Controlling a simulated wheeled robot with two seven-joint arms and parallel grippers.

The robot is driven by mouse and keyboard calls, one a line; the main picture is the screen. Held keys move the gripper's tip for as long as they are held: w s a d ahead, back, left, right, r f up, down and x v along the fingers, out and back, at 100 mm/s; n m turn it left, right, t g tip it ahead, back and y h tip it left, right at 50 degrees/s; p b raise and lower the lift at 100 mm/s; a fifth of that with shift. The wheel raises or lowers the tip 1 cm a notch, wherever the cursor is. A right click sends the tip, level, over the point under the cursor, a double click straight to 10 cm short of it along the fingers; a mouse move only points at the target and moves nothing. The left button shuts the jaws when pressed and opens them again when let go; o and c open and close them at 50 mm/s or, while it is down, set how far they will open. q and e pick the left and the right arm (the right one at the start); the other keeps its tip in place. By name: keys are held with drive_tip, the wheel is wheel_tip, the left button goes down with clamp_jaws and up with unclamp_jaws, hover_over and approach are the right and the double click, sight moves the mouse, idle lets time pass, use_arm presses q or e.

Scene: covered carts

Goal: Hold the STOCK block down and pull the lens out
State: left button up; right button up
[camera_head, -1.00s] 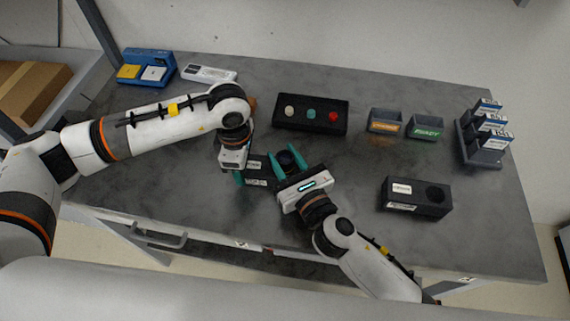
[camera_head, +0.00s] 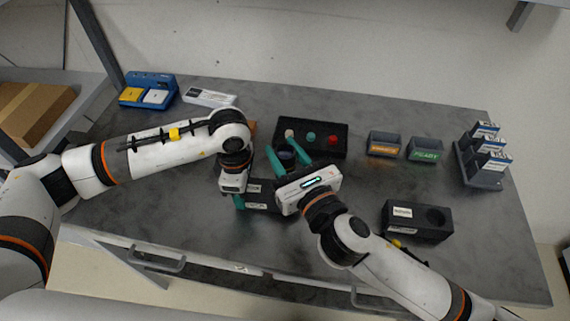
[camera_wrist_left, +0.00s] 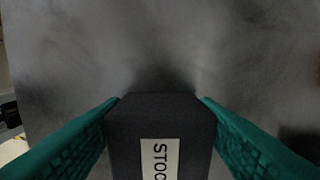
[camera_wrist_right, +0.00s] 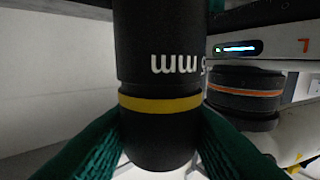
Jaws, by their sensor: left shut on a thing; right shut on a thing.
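The STOCK block (camera_head: 270,198) is a dark block near the front middle of the table; its white label shows in the left wrist view (camera_wrist_left: 158,160). My left gripper (camera_head: 239,198) is shut on it, with a teal finger on each side. The lens (camera_head: 287,151) is a black cylinder. In the right wrist view the lens (camera_wrist_right: 160,60) has white lettering and a yellow ring. My right gripper (camera_head: 285,156) is shut around it and holds it raised, apparently clear of the block. My right gripper hides part of the block in the head view.
A black block with a round hole (camera_head: 417,221) sits to the right. Behind are a black box with coloured knobs (camera_head: 310,150) and two grey trays (camera_head: 385,143) (camera_head: 425,150). A card rack (camera_head: 480,172) stands at far right. A blue holder (camera_head: 150,82) is at back left.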

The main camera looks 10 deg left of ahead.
use_arm(q)
drive_tip(key=o, duration=1.1)
wheel_tip(320, 180, up, 12)
drive_tip(key=shift+s+f, duration=0.1)
